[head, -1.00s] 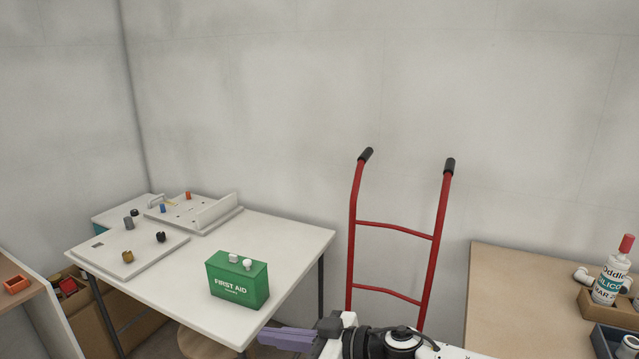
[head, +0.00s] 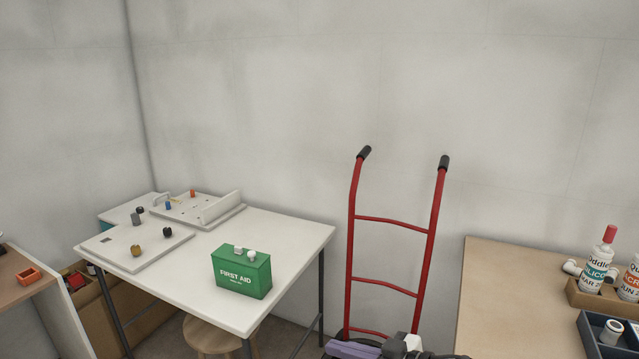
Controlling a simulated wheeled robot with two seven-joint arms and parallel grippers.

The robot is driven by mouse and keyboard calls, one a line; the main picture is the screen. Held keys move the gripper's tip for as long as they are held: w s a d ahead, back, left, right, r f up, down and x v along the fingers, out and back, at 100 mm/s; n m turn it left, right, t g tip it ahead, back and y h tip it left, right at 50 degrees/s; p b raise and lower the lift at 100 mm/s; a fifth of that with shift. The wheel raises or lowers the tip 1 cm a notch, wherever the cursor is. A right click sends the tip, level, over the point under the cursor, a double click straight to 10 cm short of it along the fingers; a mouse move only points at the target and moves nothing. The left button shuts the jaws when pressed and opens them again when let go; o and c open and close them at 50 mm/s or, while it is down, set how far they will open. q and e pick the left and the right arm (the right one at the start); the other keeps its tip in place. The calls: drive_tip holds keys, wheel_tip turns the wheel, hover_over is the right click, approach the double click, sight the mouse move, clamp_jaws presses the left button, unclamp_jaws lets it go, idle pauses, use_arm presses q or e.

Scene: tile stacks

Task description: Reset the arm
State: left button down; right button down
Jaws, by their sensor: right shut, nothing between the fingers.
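My right gripper (head: 352,349) shows at the bottom edge of the head view, in front of the foot of the red hand truck. Its purple fingers are shut with nothing between them. My left gripper is not in view.
A white table (head: 290,240) at left holds a green first aid box (head: 241,272) and white boards with small knobs. A red hand truck (head: 352,240) leans by the wall. A tan table (head: 500,290) at right holds bottles (head: 598,262) and a dark tray (head: 590,330).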

drive_tip(key=s+d+f+m+h, duration=0.1)
drive_tip(key=s+d+f+h, duration=0.4)
drive_tip(key=s+d, duration=0.4)
drive_tip(key=s+d+f+m+h, duration=0.1)
drive_tip(key=s+d+f+h, duration=0.1)
drive_tip(key=s+d+f, duration=0.8)
drive_tip(key=s+d+f+m+h, duration=0.2)
drive_tip(key=s+d+f+h, duration=0.3)
drive_tip(key=s, duration=0.7)
drive_tip(key=a+m+y, duration=0.2)
drive_tip(key=a+m, duration=0.2)
drive_tip(key=a, duration=0.7)
drive_tip(key=shift+a+r, duration=0.3)
drive_tip(key=shift+r, duration=0.15)
